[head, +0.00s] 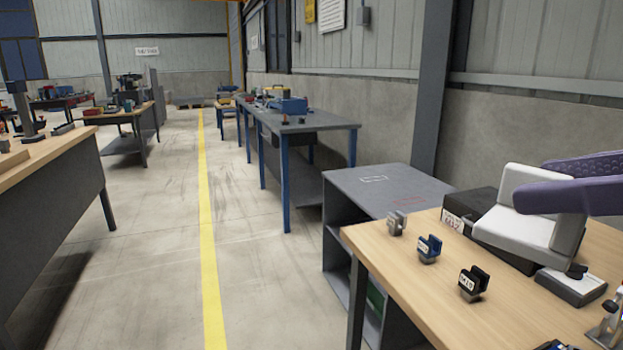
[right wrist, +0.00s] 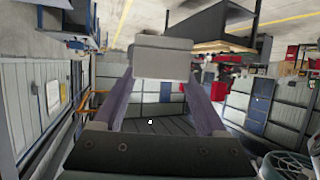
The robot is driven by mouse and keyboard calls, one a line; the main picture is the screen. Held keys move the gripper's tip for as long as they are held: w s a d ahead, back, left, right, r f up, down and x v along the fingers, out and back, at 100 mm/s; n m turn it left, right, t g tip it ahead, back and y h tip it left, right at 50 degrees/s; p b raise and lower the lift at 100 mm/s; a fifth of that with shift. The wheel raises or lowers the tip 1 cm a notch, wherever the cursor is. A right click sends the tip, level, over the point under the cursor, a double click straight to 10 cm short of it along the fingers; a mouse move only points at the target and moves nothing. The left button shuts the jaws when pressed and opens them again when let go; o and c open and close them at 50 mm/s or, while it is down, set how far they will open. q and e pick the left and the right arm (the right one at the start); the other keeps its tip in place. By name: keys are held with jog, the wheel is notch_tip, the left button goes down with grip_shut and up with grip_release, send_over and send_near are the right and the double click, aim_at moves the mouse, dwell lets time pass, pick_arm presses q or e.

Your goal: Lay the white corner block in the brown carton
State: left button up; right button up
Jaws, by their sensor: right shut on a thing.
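The white corner block (head: 521,233) is an L-shaped piece with an upright plate and a wide lower plate, at the right of the head view. My right gripper (head: 531,186) has purple fingers and is shut on its upright plate. The block appears held above the wooden table, in front of a black box. In the right wrist view the block (right wrist: 163,60) shows as a pale grey shape between the fingertips. I make out no brown carton in either view. My left gripper is not in view.
A grey shelf unit (head: 385,187) stands behind the table. The floor left of it is clear.

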pick_arm(q)
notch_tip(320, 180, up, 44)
jog(key=p, duration=4.1)
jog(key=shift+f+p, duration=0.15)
jog(key=shift+p, duration=0.2)
pick_arm(e)
jog(key=s+r+n+g+y, duration=0.1)
jog(key=s+r, duration=0.1)
jog(key=r, duration=1.9)
jog(key=s+r+n+g+y, duration=0.1)
jog(key=s+r, duration=0.1)
jog(key=r, duration=2)
jog(key=shift+s+r+n, duration=0.3)
jog(key=shift+f, duration=0.15)
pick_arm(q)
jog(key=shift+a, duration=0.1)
pick_arm(e)
jog(key=shift+d, duration=0.1)
